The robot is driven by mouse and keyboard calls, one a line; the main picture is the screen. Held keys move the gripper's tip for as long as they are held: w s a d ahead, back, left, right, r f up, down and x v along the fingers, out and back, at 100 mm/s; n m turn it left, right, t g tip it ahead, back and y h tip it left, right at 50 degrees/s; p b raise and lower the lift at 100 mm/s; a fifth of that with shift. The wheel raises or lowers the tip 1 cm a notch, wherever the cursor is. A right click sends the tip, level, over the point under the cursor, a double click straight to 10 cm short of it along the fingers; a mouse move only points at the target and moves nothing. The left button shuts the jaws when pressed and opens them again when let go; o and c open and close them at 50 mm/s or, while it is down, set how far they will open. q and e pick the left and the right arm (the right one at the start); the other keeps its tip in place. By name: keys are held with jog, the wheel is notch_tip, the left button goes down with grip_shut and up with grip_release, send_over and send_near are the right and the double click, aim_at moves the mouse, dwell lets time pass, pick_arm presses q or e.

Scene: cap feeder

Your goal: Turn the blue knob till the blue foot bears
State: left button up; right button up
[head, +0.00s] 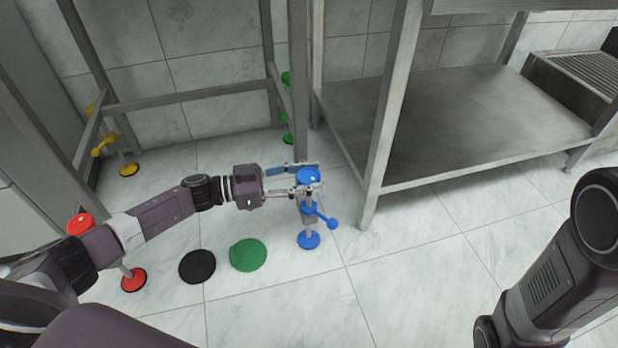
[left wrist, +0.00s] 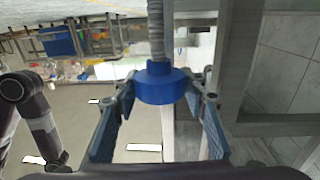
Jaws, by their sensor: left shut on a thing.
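The blue knob (head: 309,175) sits at the top of a metal leg, between the fingers of my left gripper (head: 308,178). My left gripper is shut on the blue knob from the left side. In the left wrist view the knob (left wrist: 161,84) lies between the two fingertips, with a threaded rod beyond it. The blue foot (head: 308,240) is a round disc low on the same leg, at the floor; whether it presses on the floor I cannot tell. A blue side lever (head: 327,221) sticks out to the right between knob and foot. My right gripper is not in view.
A black disc (head: 197,267) and a green disc (head: 248,255) lie on the tiles left of the blue foot. A red foot (head: 133,280), red knob (head: 80,225) and yellow foot (head: 129,170) stand further left. A steel shelf table (head: 450,125) stands at right.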

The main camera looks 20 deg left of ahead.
pick_arm(q)
jog(key=shift+w+r+m+g+h, duration=0.15)
jog(key=shift+m+g+h, duration=0.15)
jog(key=shift+m+g, duration=0.3)
jog(key=o, duration=1.2)
jog(key=shift+n, duration=0.3)
